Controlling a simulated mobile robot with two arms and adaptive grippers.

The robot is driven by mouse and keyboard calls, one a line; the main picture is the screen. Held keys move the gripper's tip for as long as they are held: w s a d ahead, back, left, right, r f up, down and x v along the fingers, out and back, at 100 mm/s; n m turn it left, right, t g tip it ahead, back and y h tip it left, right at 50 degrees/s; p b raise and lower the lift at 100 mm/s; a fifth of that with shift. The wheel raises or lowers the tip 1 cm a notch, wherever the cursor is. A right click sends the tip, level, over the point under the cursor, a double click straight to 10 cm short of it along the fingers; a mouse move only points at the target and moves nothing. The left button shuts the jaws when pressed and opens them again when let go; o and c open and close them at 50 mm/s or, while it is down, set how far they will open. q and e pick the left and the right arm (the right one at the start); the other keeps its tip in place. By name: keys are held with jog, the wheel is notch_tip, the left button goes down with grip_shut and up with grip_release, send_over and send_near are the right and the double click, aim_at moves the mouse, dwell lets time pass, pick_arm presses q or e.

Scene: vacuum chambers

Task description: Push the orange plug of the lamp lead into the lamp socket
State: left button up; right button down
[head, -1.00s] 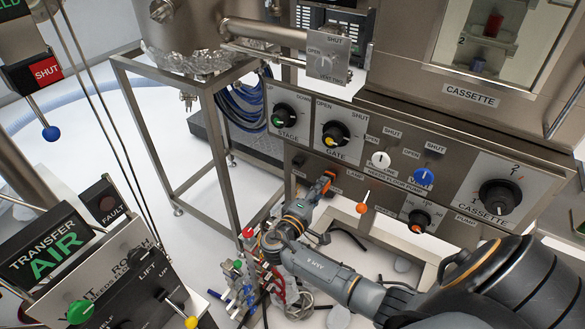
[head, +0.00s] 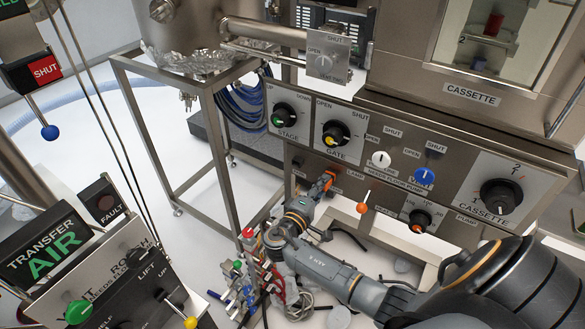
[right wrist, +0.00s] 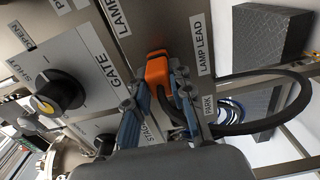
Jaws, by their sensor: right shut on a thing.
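The orange plug (right wrist: 158,72) is between the fingers of my right gripper (right wrist: 155,105), which is shut on it. In the right wrist view it is up close to the steel panel, between the LAMP and LAMP LEAD labels. The plug (head: 328,176) also shows small in the head view, beyond my right gripper (head: 322,188), at the lower panel left of the LAMP label. The plug covers the lamp socket, so I cannot tell how far in it is. The black lead (right wrist: 285,100) loops right from the plug. My left gripper is not in view.
Above the plug are the STAGE knob (head: 284,116) and GATE knob (head: 335,134). An orange-tipped lever (head: 362,207) sticks out right of the plug. A rack of coloured clips and leads (head: 250,278) stands below my right forearm. A steel frame (head: 152,132) stands left.

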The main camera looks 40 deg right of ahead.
jog(key=shift+d, duration=0.2)
dwell(0.5)
jog(key=c, duration=1.1)
grip_release()
jog(key=shift+w+d, duration=0.1)
jog(key=v, duration=0.7)
jog(key=shift+p, duration=0.35)
